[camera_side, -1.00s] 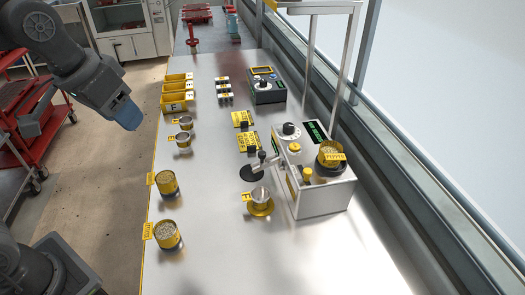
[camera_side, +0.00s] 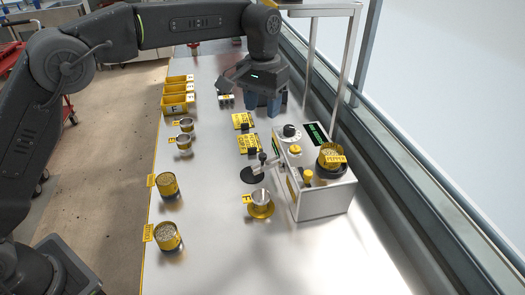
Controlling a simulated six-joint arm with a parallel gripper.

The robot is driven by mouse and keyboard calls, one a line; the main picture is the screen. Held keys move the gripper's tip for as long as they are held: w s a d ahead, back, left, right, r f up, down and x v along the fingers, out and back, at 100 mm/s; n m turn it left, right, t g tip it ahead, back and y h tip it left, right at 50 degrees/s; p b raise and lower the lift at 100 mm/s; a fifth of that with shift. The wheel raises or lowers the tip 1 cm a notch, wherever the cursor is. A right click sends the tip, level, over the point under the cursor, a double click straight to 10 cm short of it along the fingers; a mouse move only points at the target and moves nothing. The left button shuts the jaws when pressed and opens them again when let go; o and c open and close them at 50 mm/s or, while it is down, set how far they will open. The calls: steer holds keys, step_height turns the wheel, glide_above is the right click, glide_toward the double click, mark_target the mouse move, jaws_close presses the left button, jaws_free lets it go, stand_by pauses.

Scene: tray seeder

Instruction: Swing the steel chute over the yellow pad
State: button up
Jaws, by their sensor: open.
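The steel chute (camera_side: 266,165) is a small arm with a dark knob on top, at the left side of the white seeder machine (camera_side: 322,200). It points left, its end close to or over a round black pad (camera_side: 249,176); the exact overlap is too small to tell. The yellow pad (camera_side: 262,213) lies nearer the camera, in front of the black pad, with a steel cup (camera_side: 260,195) on it. My gripper (camera_side: 263,106) is open and empty, with blue fingers pointing down, beyond the chute and the yellow plates.
Two yellow plates (camera_side: 248,143) lie between my gripper and the chute. Seed tubs (camera_side: 168,185), small cups (camera_side: 183,141) and yellow bins (camera_side: 176,104) line the left edge. A pepper-labelled tub (camera_side: 330,157) sits on the machine. A metal frame (camera_side: 348,70) stands at right.

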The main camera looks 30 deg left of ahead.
mark_target(262, 155)
step_height(262, 155, down, 14)
steer(key=shift+r, duration=0.15)
stand_by(0.3)
steer(key=shift+c, duration=0.5)
jaws_close()
